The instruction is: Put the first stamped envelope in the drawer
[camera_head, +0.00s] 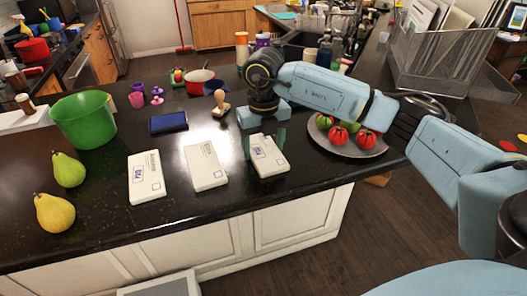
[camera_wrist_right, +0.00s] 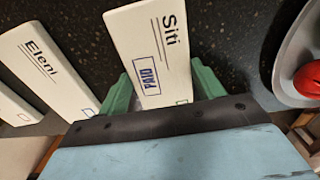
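Three white envelopes lie in a row on the dark counter. The left envelope (camera_head: 147,175) and the right envelope (camera_head: 269,158) carry a blue stamp. The middle envelope (camera_head: 206,165) shows none. In the right wrist view the right envelope (camera_wrist_right: 150,45) reads "Siti" and "PAID"; the middle one (camera_wrist_right: 40,65) reads "Eleni". My right gripper (camera_head: 264,142) points down at the far end of the right envelope. Its green fingers (camera_wrist_right: 165,88) are open, one on each side of it. A white-rimmed box (camera_head: 160,288), possibly the open drawer, is cut off at the bottom. My left gripper is out of view.
A plate (camera_head: 345,150) of tomatoes stands right of the gripper. A blue ink pad (camera_head: 169,122) and wooden stamp (camera_head: 220,105) lie behind the envelopes. Pears (camera_head: 55,213) and a green bowl (camera_head: 84,120) are at left. Counter between envelopes and front edge is clear.

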